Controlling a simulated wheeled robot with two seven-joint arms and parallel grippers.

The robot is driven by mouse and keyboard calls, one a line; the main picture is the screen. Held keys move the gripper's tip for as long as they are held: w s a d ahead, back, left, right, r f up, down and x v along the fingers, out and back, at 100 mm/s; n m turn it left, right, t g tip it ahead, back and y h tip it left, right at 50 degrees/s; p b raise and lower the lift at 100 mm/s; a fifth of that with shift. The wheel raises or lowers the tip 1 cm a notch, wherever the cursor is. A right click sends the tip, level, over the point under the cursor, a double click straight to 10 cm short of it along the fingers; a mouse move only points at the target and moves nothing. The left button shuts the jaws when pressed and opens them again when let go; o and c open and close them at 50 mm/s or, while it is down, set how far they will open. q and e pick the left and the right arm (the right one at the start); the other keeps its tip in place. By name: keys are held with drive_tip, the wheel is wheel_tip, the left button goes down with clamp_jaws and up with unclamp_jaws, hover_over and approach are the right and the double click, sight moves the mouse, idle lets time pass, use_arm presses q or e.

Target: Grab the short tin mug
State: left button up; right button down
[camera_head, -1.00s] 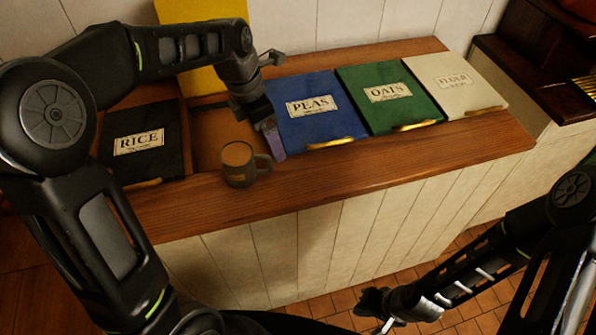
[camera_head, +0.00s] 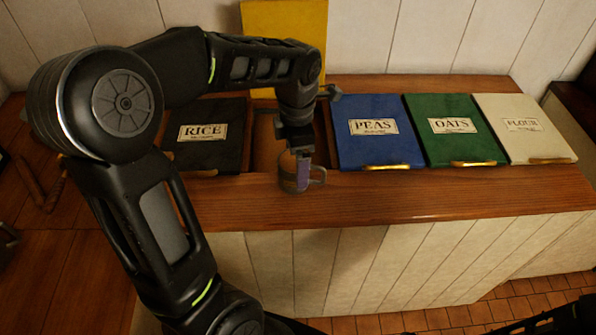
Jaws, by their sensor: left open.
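The short tin mug (camera_head: 287,180) stands upright on the front strip of the wooden counter, in front of an open bin, with its handle toward the right. My left gripper (camera_head: 303,172) is open and points down at the mug from above and behind. One finger overlaps the mug near its handle side and hides part of its rim and body. I cannot tell whether the finger touches it. My right gripper is not seen; only a dark part of my right arm shows in the bottom right corner.
The black RICE lid (camera_head: 205,150) lies left of the open bin. The blue PEAS lid (camera_head: 378,150), green OATS lid (camera_head: 455,145) and cream FLOUR lid (camera_head: 525,145) lie to the right. A yellow raised lid (camera_head: 285,20) stands behind. The counter front (camera_head: 430,200) is clear on the right.

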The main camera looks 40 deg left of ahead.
use_arm(q)
drive_tip(key=shift+w+a+f+p, duration=0.1)
drive_tip(key=shift+f+p, duration=0.25)
drive_tip(key=shift+f, duration=1)
drive_tip(key=shift+a+f+p, duration=0.1)
drive_tip(key=shift+f+p, duration=0.25)
drive_tip(key=shift+f, duration=0.95)
drive_tip(key=shift+d, duration=0.1)
drive_tip(key=c, duration=1.9)
drive_tip(key=shift+o, duration=0.2)
drive_tip(key=shift+r, duration=0.2)
wheel_tip(320, 180, up, 10)
drive_tip(key=b, duration=0.1)
drive_tip(key=shift+f, duration=0.15)
